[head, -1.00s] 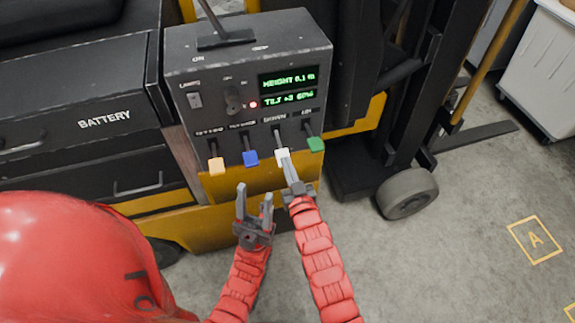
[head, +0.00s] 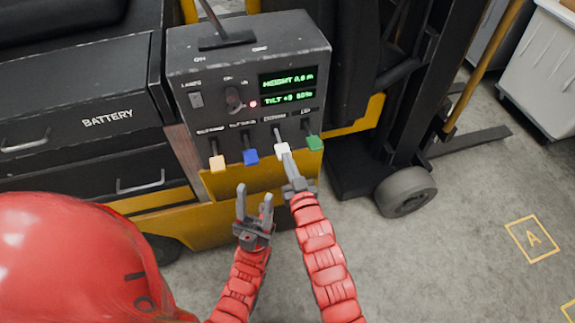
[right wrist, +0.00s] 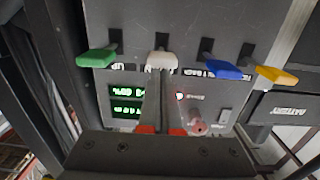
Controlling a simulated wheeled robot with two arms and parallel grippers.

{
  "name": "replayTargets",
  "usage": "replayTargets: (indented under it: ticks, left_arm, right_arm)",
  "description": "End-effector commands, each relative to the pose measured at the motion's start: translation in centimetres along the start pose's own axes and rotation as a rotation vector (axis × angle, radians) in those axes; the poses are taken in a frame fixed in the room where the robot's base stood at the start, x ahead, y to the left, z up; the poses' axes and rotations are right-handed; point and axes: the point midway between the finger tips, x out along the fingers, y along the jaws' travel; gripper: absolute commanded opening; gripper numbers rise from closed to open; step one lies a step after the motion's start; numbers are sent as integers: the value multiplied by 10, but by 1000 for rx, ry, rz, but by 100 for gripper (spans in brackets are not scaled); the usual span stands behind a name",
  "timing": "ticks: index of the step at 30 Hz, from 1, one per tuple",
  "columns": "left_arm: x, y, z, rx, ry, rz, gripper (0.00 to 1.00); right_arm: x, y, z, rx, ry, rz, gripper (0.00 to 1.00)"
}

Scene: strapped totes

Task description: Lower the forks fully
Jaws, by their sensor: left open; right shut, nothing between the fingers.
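The control box (head: 190,132) carries a row of levers with orange (head: 217,163), blue (head: 251,157), white (head: 282,150) and green (head: 314,143) knobs. The right wrist view also shows the white knob (right wrist: 162,61) at the fingertips; contact is unclear. My left gripper (head: 254,194) is open and empty below the blue lever. A dark fork (head: 470,140) lies low at the floor on the right.
A key switch (head: 234,99) and a small red light sit left of the display. The truck's wheel (head: 405,191) stands right of the box. A grey bin (head: 540,65) is at the upper right. Floor marked A (head: 532,239) is clear.

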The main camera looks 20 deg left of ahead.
Motion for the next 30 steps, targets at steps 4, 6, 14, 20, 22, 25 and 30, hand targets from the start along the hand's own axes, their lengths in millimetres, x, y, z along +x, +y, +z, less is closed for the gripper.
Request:
replayTargets:
  ticks: [4,6,14,20,22,25,30]
  left_arm:
    - [-15,1,2,0,-1,0,50]
    - [-18,1,3,0,-1,0,50]
    - [-26,1,4,0,-1,0,50]
    - [-27,1,5,0,-1,0,50]
    - [-27,1,5,0,-1,0,50]
    - [-27,1,5,0,-1,0,50]
    - [-27,1,5,0,-1,0,50]
  right_arm:
    - [-37,0,12,1,2,-1,0]
    - [-52,0,14,2,4,-1,0]
    - [-88,-1,17,1,8,-1,0]
    - [-97,0,16,1,11,-1,0]
    - [-97,0,15,1,11,-1,0]
    - [-97,0,15,1,11,-1,0]
    - [-97,0,15,1,11,-1,0]
